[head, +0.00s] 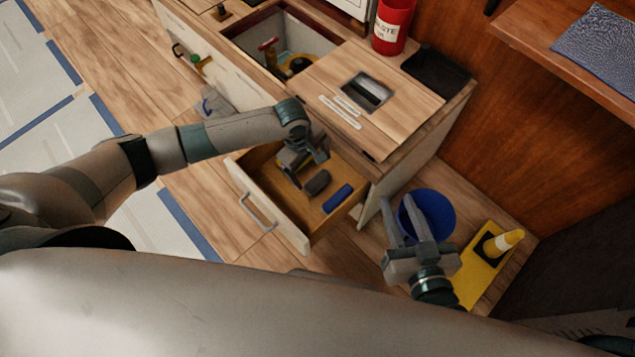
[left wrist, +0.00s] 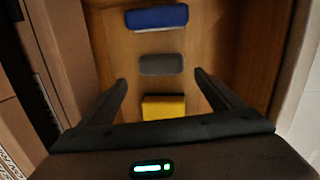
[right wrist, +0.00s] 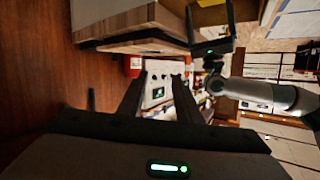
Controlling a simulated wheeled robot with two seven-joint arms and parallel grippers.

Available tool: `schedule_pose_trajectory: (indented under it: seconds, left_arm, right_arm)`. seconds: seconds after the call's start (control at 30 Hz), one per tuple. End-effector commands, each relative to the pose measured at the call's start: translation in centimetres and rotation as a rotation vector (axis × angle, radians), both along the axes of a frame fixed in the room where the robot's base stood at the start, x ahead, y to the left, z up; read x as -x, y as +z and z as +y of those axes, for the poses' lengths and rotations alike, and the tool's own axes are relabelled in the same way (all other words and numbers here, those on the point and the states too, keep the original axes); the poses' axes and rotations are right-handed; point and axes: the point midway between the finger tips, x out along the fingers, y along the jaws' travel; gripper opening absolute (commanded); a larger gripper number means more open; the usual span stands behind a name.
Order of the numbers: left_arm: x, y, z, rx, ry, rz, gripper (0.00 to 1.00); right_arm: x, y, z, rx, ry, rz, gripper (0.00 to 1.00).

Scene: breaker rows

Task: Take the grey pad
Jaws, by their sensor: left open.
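The grey pad (head: 317,182) lies in the open drawer (head: 267,208), in a row between a blue pad (head: 338,198) and a yellow pad (left wrist: 163,107). In the left wrist view the grey pad (left wrist: 161,64) lies just beyond the gap between my open fingertips. My left gripper (head: 302,163) is open and empty over the drawer; it hides the yellow pad in the head view. My right gripper (head: 404,212) is open and empty, away from the drawer, in front of the blue bin.
The blue bin (head: 438,212) and a yellow board with a cone (head: 503,242) stand right of the cabinet. The countertop (head: 400,115) overhangs the drawer's back.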

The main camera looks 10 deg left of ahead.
Motion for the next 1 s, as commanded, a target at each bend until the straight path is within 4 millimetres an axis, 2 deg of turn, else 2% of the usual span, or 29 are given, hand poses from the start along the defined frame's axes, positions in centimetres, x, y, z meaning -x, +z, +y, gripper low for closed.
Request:
schedule_pose_trajectory:
  seconds: [0.2, 0.67, 0.87, 1.0]
  left_arm:
    - [-0.1, -0.9, -0.2, 0.0, 0.0, 0.0, 0.87]
    - [-0.1, -1.2, -0.3, 0.0, 0.0, 0.0, 0.87]
    - [0.1, -2.5, -0.6, -0.001, 0.0, 0.0, 0.87]
    - [0.3, -3.8, -1.0, 0.0, -0.001, 0.0, 0.87]
  right_arm:
    - [-0.3, 1.0, 0.3, -0.017, 0.0, -0.057, 0.31]
    - [-0.4, 1.3, 0.3, -0.022, -0.002, -0.076, 0.31]
    - [-0.5, 3.0, 0.9, -0.053, -0.001, -0.174, 0.31]
    - [-0.5, 4.8, 1.2, -0.081, -0.003, -0.269, 0.31]
